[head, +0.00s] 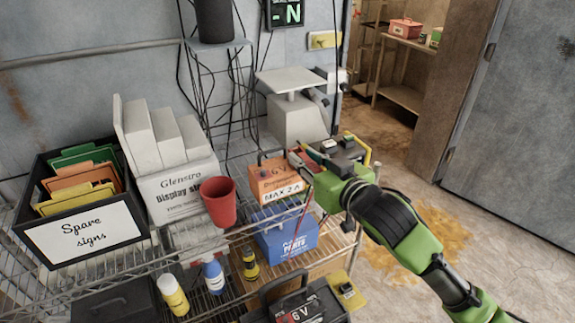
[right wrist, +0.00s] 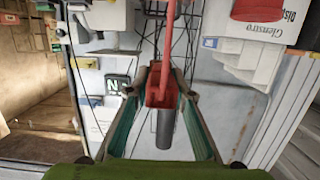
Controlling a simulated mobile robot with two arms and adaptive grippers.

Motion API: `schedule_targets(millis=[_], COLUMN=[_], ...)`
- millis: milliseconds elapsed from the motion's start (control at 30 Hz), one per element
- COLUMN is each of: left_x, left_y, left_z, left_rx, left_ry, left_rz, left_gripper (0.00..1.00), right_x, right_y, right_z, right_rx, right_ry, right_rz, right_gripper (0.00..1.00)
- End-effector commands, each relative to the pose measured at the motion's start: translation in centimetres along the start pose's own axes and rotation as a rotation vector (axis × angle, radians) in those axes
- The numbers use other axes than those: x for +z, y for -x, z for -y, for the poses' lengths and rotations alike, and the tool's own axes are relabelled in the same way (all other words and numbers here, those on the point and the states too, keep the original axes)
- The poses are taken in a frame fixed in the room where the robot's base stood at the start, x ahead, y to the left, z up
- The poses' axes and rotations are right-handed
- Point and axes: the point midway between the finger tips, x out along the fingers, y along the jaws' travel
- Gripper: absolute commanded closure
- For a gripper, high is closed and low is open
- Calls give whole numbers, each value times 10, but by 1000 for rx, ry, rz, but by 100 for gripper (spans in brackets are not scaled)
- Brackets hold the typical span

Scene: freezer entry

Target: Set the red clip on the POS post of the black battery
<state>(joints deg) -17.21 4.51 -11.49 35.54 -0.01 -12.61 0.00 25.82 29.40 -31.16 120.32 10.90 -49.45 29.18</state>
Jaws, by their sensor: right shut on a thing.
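My right gripper (head: 312,163) comes in from the right and is shut on the red clip (right wrist: 160,96). In the right wrist view the clip sits between the two fingers (right wrist: 163,75), with a red part running up from it and a grey cylinder below it. A black case marked 6 V (head: 300,314), seemingly the black battery, stands at the bottom edge, cut off by the frame. I cannot make out a POS marking. My left gripper is not in view.
An orange box marked MAX 2A (head: 272,182) and a blue box (head: 288,238) stand on the wire shelf below my right gripper. A red cup (head: 219,202), several bottles and the spare signs bin (head: 85,243) are to the left. Open floor (head: 405,275) lies at right.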

Motion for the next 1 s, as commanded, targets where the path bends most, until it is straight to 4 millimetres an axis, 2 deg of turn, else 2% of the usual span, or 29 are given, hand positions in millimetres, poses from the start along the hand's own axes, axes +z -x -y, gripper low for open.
schedule_targets(millis=[100,300,1000], left_x=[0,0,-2], left_y=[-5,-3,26], left_z=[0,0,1], left_rx=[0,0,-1], left_ry=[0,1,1], left_rz=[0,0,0], left_gripper=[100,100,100], right_x=[-3,-10,-36], right_y=[14,25,30], right_z=[-6,-10,-10], right_rx=[1,-1,0], right_ry=[1,0,0], right_rz=[-3,-2,-3], right_gripper=[100,100,100])
